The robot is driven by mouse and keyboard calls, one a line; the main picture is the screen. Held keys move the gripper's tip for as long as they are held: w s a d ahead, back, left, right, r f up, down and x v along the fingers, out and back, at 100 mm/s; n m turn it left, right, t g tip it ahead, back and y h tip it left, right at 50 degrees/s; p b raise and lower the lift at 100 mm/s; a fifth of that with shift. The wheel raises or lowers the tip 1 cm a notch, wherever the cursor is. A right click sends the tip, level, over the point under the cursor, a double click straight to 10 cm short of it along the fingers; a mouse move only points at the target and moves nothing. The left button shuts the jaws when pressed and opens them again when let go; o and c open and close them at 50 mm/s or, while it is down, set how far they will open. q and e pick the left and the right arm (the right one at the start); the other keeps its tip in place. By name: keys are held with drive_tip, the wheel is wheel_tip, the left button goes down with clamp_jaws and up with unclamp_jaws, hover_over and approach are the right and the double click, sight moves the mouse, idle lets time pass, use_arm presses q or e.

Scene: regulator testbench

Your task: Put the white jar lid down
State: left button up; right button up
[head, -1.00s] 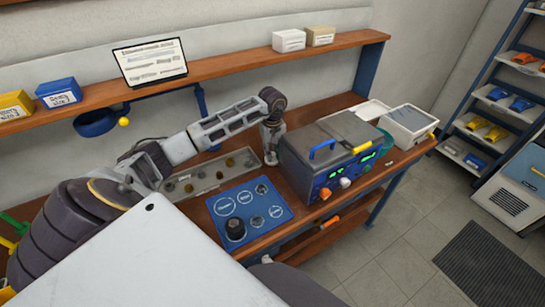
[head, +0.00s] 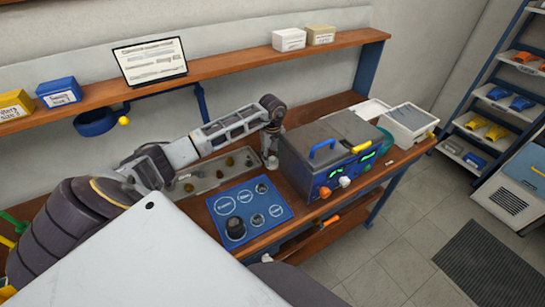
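My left gripper (head: 270,160) points down between the far right end of the grey parts tray (head: 208,182) and the blue-grey test unit (head: 335,150). Its fingertips are small and dark, so I cannot tell whether they are open or shut, or on what. I cannot make out a white jar lid anywhere; it may be hidden at or behind the gripper. My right gripper is out of view.
A blue mat (head: 262,218) with labelled circles, a black knob (head: 236,229) and small parts lies in front of the tray. The test unit stands close right of the gripper. A wooden shelf (head: 225,67) runs above. A white-grey bin (head: 408,124) stands at the right end.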

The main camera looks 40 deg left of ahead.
sight(272, 157)
use_arm(q)
drive_tip(key=shift+r, duration=0.15)
drive_tip(key=shift+r, duration=0.2)
wheel_tip(272, 157, up, 12)
drive_tip(key=b, duration=0.1)
drive_tip(key=shift+f+b, duration=0.15)
drive_tip(key=shift+b, duration=0.25)
idle(0.5)
